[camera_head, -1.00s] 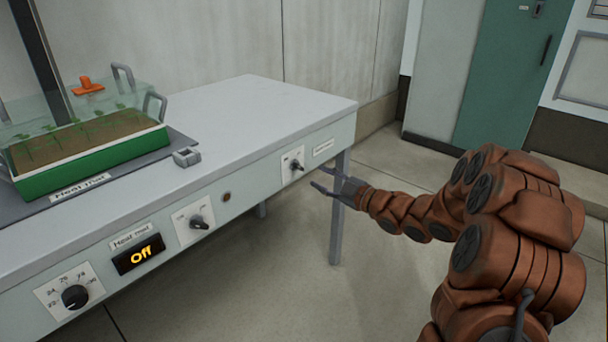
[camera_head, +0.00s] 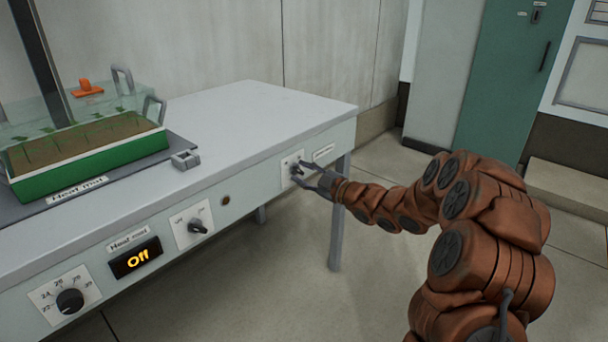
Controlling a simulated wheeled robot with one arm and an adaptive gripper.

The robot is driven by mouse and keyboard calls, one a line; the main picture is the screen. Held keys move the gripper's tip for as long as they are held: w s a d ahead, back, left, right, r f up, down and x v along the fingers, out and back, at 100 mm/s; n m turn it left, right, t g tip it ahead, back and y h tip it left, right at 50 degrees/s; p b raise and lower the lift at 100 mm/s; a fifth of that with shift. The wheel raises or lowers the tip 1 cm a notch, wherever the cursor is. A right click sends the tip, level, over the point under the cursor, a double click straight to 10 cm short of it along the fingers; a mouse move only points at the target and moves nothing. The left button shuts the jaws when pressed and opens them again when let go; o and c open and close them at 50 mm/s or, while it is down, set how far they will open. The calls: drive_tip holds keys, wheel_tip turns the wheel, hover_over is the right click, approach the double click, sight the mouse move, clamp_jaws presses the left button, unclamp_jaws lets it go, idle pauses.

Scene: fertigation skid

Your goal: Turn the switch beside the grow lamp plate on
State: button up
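The rightmost rotary switch (camera_head: 296,168) sits on a small white plate on the bench's front panel. A label plate (camera_head: 324,152) is just right of it; its text is too small to read. My gripper (camera_head: 299,174) is at this switch, with its fingers apart on either side of the dark knob. I cannot tell whether the fingers touch the knob. The knob is partly hidden by the fingers, so its setting is unclear.
Left along the panel are another rotary switch (camera_head: 197,226), a display (camera_head: 136,259) reading "Off" under a "Heat mat" label, and a numbered dial (camera_head: 70,300). A green seedling tray (camera_head: 90,165) stands on the bench (camera_head: 245,115). The bench leg (camera_head: 340,215) is near my gripper.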

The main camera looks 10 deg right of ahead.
drive_tip(key=shift+c, duration=0.2)
clamp_jaws()
